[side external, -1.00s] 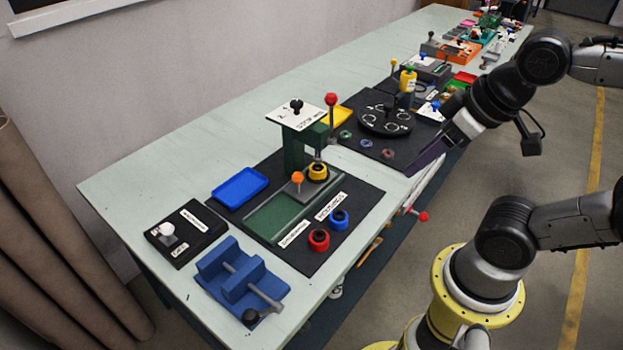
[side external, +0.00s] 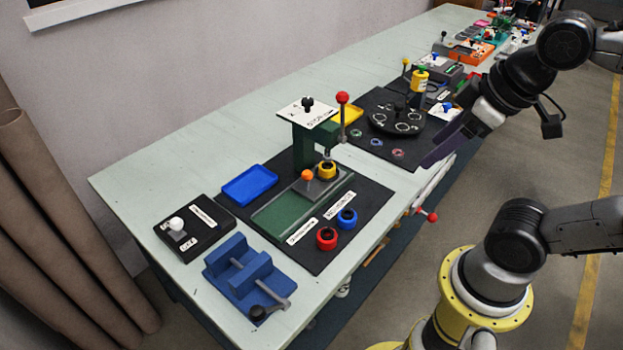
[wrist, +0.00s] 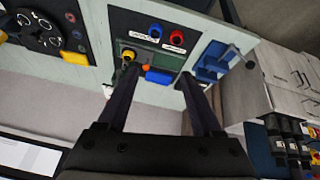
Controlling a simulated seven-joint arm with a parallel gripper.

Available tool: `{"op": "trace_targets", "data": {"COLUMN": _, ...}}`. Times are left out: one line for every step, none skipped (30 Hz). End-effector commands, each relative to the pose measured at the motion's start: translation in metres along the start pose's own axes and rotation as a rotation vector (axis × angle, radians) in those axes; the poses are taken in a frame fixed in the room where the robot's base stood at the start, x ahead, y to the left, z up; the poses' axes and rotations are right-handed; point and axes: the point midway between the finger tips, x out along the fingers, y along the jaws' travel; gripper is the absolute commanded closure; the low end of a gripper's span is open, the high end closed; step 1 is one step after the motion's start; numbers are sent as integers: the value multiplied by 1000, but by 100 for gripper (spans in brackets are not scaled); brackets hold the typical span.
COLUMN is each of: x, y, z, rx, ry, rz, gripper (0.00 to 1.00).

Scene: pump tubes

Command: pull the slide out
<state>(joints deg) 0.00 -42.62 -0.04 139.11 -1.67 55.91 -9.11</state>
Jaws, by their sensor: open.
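The slide is a grey plate with an orange knob (side external: 307,175) on a green track (side external: 280,215), at the far end of the track under the green press (side external: 306,148). A yellow ring (side external: 327,170) sits at the plate's far end, below the press ram. The orange knob also shows in the wrist view (wrist: 146,67). My gripper (side external: 428,162) hangs to the right of the press near the table's front edge, apart from the slide. In the wrist view my gripper (wrist: 158,78) is open and empty, its two dark fingers well apart.
The press has a red-tipped lever (side external: 342,98). Red (side external: 327,238) and blue (side external: 347,218) rings stand before the track. A blue tray (side external: 249,185), a blue vise (side external: 250,278) and a switch box (side external: 193,226) lie left. A black dial (side external: 397,118) stands behind right.

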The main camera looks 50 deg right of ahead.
Motion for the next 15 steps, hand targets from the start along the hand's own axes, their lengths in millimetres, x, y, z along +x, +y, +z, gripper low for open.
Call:
{"op": "trace_targets", "data": {"x": -7, "y": 5, "z": -12, "rx": -46, "ry": -8, "rz": 10, "gripper": 33}}
{"op": "trace_targets", "data": {"x": -10, "y": 7, "z": -19, "rx": -76, "ry": -16, "rz": 14, "gripper": 33}}
{"op": "trace_targets", "data": {"x": -14, "y": 11, "z": -29, "rx": -115, "ry": -30, "rz": 20, "gripper": 33}}
{"op": "trace_targets", "data": {"x": -16, "y": 14, "z": -37, "rx": -144, "ry": -42, "rz": 24, "gripper": 33}}
{"op": "trace_targets", "data": {"x": -17, "y": 16, "z": -44, "rx": -170, "ry": -54, "rz": 26, "gripper": 33}}
{"op": "trace_targets", "data": {"x": -18, "y": 19, "z": -54, "rx": -203, "ry": -70, "rz": 29, "gripper": 33}}
{"op": "trace_targets", "data": {"x": -19, "y": 22, "z": -62, "rx": -229, "ry": -83, "rz": 31, "gripper": 33}}
{"op": "trace_targets", "data": {"x": -19, "y": 24, "z": -70, "rx": -254, "ry": -97, "rz": 33, "gripper": 33}}
{"op": "trace_targets", "data": {"x": -18, "y": 27, "z": -81, "rx": -288, "ry": -118, "rz": 34, "gripper": 33}}
{"op": "trace_targets", "data": {"x": -16, "y": 30, "z": -90, "rx": -313, "ry": -134, "rz": 34, "gripper": 33}}
{"op": "trace_targets", "data": {"x": -15, "y": 32, "z": -98, "rx": -340, "ry": -152, "rz": 35, "gripper": 33}}
{"op": "trace_targets", "data": {"x": -11, "y": 35, "z": -110, "rx": -375, "ry": -175, "rz": 34, "gripper": 33}}
{"op": "trace_targets", "data": {"x": -8, "y": 37, "z": -120, "rx": -400, "ry": -195, "rz": 32, "gripper": 33}}
{"op": "trace_targets", "data": {"x": -4, "y": 39, "z": -129, "rx": -426, "ry": -213, "rz": 31, "gripper": 33}}
{"op": "trace_targets", "data": {"x": 2, "y": 42, "z": -141, "rx": -460, "ry": -238, "rz": 29, "gripper": 33}}
